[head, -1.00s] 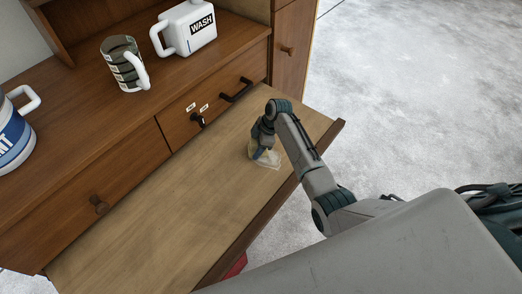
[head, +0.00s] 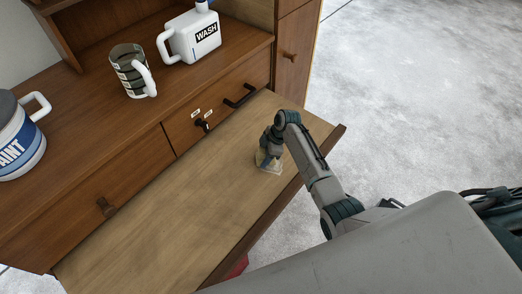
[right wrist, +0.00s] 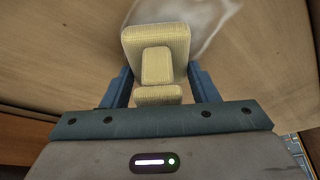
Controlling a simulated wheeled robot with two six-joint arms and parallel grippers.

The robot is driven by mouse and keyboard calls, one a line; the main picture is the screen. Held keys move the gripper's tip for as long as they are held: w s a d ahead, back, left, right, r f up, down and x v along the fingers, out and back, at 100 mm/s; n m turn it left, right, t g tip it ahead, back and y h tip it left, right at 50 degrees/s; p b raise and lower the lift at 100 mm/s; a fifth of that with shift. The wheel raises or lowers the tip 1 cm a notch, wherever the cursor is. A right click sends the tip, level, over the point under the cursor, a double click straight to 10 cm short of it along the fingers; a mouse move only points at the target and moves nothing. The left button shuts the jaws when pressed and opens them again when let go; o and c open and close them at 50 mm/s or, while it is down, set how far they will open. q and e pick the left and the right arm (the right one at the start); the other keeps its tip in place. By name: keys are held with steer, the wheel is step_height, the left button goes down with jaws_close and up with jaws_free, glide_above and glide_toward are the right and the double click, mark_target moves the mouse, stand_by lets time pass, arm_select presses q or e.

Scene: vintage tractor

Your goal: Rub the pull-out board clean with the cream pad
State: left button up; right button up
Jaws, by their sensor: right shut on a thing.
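The pull-out board (head: 165,215) is a light wood slab extending from the cabinet, with a darker front edge. My right gripper (head: 268,155) is low over its right part, shut on the cream pad (right wrist: 157,45). The pad is a ribbed, pale yellow block between the blue fingers in the right wrist view. It is close to the board; whether it touches cannot be told. A whitish, translucent smear (right wrist: 208,22) lies on the board beside the pad. In the head view the pad is mostly hidden by the gripper. My left gripper is not in view.
A striped mug (head: 130,75), a white WASH jug (head: 192,38) and a PAINT pot (head: 20,145) stand on the cabinet top. The board's left part is free of objects.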

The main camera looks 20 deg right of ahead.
mark_target(272, 162)
steer(key=shift+s+d+p, duration=0.4)
steer(key=shift+s+p, duration=0.35)
steer(key=shift+s+d+f+p, duration=0.1)
steer(key=shift+s+d+p, duration=0.4)
steer(key=shift+s, duration=0.4)
steer(key=shift+s+d+p, duration=0.4)
steer(key=shift+s+p, duration=0.2)
steer(key=shift+s, duration=0.1)
steer(key=shift+s+d, duration=0.55)
steer(key=shift+s, duration=0.35)
steer(key=shift+f, duration=0.1)
steer(key=shift+w+r, duration=0.15)
steer(key=shift+r, duration=2.95)
